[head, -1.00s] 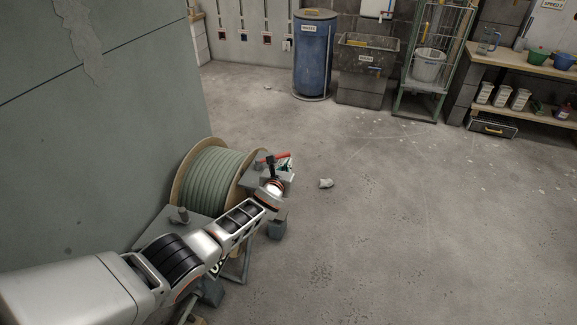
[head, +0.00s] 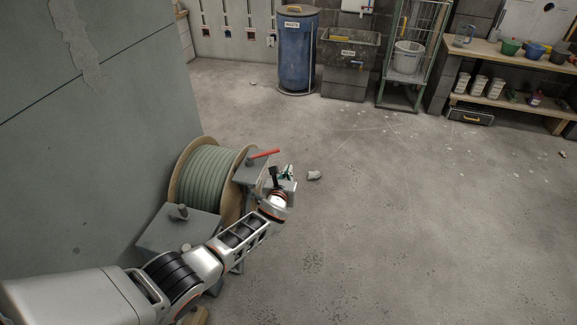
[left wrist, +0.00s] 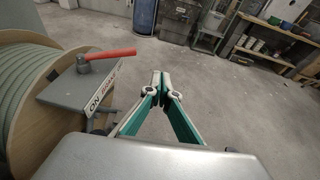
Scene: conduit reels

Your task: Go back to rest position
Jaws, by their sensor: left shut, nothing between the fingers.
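My left arm reaches in from the lower left of the head view, in front of a reel of green conduit (head: 207,175) on a grey stand. My left gripper (head: 289,172) is just right of the stand's bracket. In the left wrist view its fingers (left wrist: 158,78) meet at the tips, with only bare floor beyond them. A red lever handle (head: 265,153) sits on the bracket; it also shows in the left wrist view (left wrist: 108,55), left of the fingers and apart from them. My right gripper is not in view.
A grey wall (head: 90,130) stands close on the left. A blue barrel (head: 297,55), a dark bin (head: 347,65), a wire rack (head: 404,90) and a wooden shelf (head: 505,55) line the back. A small pale lump (head: 314,175) lies on the floor.

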